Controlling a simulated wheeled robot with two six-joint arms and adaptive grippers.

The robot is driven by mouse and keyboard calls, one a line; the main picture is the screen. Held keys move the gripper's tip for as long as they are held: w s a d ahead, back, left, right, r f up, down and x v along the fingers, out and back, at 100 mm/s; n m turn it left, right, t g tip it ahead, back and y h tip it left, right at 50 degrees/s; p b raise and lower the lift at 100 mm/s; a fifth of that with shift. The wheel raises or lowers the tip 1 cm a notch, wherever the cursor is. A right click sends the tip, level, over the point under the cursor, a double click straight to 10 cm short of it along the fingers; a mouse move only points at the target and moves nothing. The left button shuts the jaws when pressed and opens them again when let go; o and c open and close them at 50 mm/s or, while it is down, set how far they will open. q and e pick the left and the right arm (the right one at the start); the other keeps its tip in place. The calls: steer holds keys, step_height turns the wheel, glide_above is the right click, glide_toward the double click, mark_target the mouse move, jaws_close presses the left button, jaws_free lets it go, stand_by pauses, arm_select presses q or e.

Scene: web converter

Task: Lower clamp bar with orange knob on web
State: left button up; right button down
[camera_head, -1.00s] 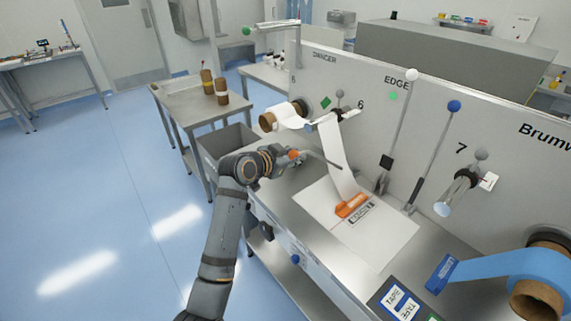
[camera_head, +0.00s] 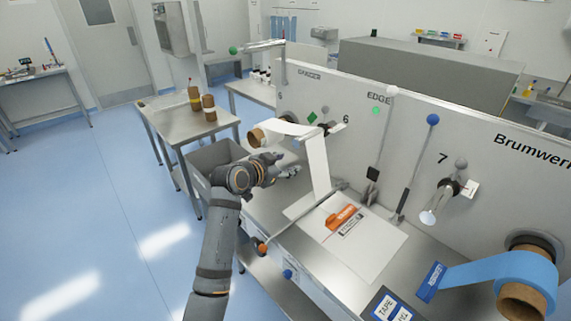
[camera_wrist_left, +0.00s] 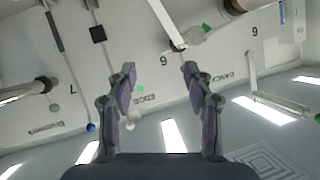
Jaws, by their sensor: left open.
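The clamp bar (camera_head: 300,217) is a thin grey rod with an orange knob (camera_head: 262,248) at its near left end. It lies low across the bench, and its far end is by the machine panel. The white web (camera_head: 318,165) hangs from its roll, and the bar crosses the web's lower end; I cannot tell whether they touch. My left gripper (camera_head: 290,172) is above the bench, left of the web and apart from the knob. In the left wrist view its fingers (camera_wrist_left: 159,76) are spread with nothing between them. My right gripper is in neither view.
An orange-handled tool (camera_head: 341,216) lies on a white sheet. Upright levers with white (camera_head: 391,91) and blue (camera_head: 433,119) knobs stand against the panel. A blue tape roll (camera_head: 522,277) is at front right. A grey bin (camera_head: 205,165) is behind my left arm.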

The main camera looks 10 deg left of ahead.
arm_select(q)
steer(key=shift+w+f, duration=0.1)
steer(key=v, duration=1.2)
